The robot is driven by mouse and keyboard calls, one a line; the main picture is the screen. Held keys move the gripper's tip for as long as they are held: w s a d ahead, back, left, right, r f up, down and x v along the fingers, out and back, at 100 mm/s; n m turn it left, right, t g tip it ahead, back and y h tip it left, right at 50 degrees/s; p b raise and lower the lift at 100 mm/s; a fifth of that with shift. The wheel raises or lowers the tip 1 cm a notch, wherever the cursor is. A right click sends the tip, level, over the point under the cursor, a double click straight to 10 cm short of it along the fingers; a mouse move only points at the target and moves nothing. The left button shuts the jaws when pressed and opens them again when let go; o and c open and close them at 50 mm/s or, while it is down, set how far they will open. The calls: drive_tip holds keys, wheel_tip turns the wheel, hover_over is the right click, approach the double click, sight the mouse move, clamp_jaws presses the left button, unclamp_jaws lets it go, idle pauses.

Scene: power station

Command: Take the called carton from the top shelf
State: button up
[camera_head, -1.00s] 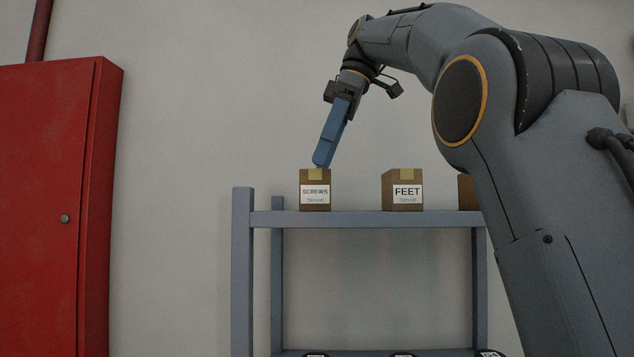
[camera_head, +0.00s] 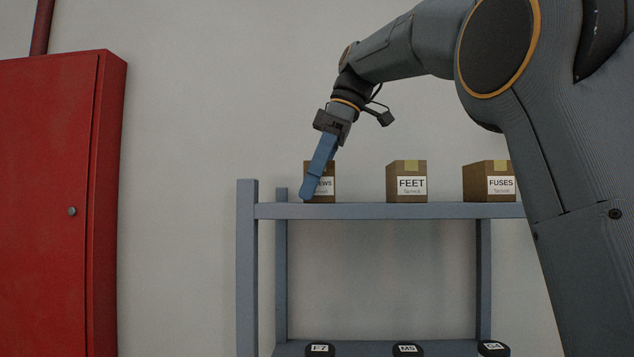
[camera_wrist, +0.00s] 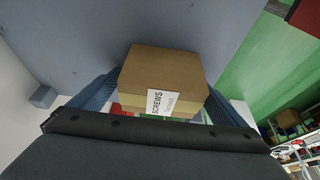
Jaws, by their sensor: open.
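The SCREWS carton (camera_head: 324,188), a brown box with a white label, stands at the left end of the top shelf (camera_head: 390,211). The FEET carton (camera_head: 407,182) and the FUSES carton (camera_head: 488,182) stand on the same shelf to its right. My gripper (camera_head: 306,194) points down at the SCREWS carton, its blue finger covering the left part of the label. In the wrist view the SCREWS carton (camera_wrist: 163,78) sits between the two open blue fingers. Whether either finger touches it I cannot tell. My arm partly hides the shelf's right end.
A red cabinet (camera_head: 50,200) stands at the left. The shelf's left post (camera_head: 247,260) rises a little above the top shelf beside the SCREWS carton. Several round black labelled things (camera_head: 408,350) are on the lower shelf. Free shelf surface lies between the cartons.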

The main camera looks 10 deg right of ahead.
drive_tip(key=c, duration=1.4)
drive_tip(key=shift+o, duration=0.2)
drive_tip(key=shift+r, duration=0.1)
